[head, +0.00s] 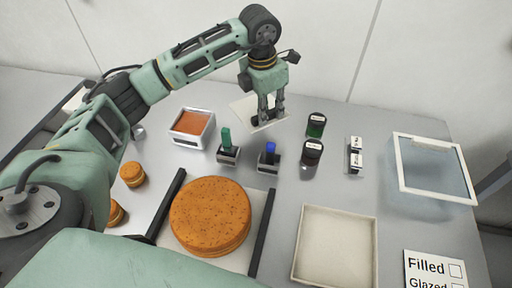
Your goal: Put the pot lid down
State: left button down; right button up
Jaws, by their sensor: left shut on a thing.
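My left gripper (268,119) points down at the back of the table, shut, with its fingertips at the middle of a pale, flat, square piece, which I take to be the pot lid (243,107). The fingers hide the exact hold. I cannot tell whether the lid touches the table. A white square pot (188,140) with orange contents stands uncovered to the left of the gripper. My right gripper is not in view.
Two stamps, green (226,141) and blue (270,150), and two dark jars (316,125) (312,151) stand close in front. A large brown round (210,215) lies between dark rails. An empty tray (334,245) and a glass-topped box (437,168) are at the right.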

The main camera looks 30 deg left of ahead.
pick_arm(q)
notch_tip(320, 180, down, 4)
jog(key=shift+s+f+p, duration=0.15)
jog(key=shift+f+p, duration=0.05)
jog(key=shift+p, duration=0.5)
jog(key=shift+f, duration=0.35)
notch_tip(320, 180, down, 4)
jog(key=shift+r+p, duration=0.15)
jog(key=shift+p, duration=0.5)
jog(key=shift+f+b, duration=0.3)
jog(key=c, duration=1.7)
grip_release()
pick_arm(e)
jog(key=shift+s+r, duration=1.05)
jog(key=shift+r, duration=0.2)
pick_arm(q)
jog(key=shift+r, duration=0.2)
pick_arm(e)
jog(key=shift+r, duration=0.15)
